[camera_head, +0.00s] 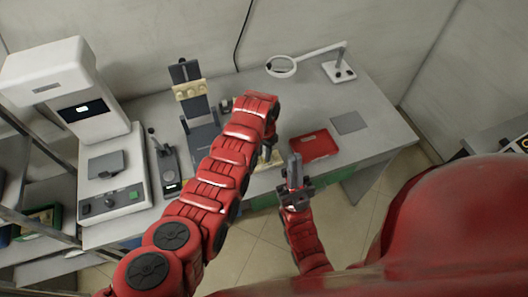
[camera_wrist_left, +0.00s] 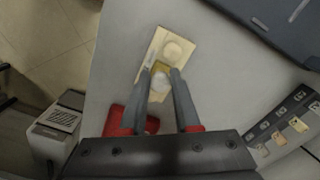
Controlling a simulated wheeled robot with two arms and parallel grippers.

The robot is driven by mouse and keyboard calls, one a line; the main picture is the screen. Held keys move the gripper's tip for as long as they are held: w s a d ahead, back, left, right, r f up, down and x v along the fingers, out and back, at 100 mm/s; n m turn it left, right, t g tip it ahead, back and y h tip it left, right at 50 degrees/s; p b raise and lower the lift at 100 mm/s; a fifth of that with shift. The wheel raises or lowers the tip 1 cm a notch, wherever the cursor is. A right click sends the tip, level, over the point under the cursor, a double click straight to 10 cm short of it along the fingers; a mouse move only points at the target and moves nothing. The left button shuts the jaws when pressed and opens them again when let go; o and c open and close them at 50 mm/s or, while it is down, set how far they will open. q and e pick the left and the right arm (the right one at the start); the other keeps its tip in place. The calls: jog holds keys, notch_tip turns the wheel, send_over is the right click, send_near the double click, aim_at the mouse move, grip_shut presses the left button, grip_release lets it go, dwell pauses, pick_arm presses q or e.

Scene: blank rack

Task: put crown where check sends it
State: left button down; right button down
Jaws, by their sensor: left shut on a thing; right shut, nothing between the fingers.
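My left gripper (camera_head: 266,156) reaches over the bench from the left, its fingertips mostly hidden by its arm in the head view. In the left wrist view the left gripper (camera_wrist_left: 160,84) is shut on a small whitish rounded piece, likely the crown (camera_wrist_left: 161,82). It is over or at a cream plate (camera_wrist_left: 151,53); whether it touches the plate I cannot tell. A second round pale piece (camera_wrist_left: 179,50) sits on that plate. My right gripper (camera_head: 294,172) is shut and empty, pointing up in front of the bench edge.
A white machine (camera_head: 60,85) with a lit screen and green button stands at left, beside a small dark device (camera_head: 164,168). A dark stand (camera_head: 195,110) carries a cream bar with round pieces. A red tray (camera_head: 314,145), a grey pad (camera_head: 349,122) and a magnifier lamp (camera_head: 338,72) are at right.

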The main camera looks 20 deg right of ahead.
aim_at(264, 154)
pick_arm(q)
jog(key=shift+f+b, duration=0.6)
jog(key=shift+f, duration=0.35)
jog(key=c, duration=0.5)
grip_release()
jog(key=shift+c, duration=0.2)
jog(key=shift+r, duration=0.4)
notch_tip(264, 154, up, 6)
jog(key=shift+w+r+b, duration=0.1)
jog(key=shift+r+b, duration=0.05)
jog(key=shift+b, duration=1)
notch_tip(264, 154, up, 10)
jog(key=p, duration=0.4)
jog(key=shift+r, duration=0.15)
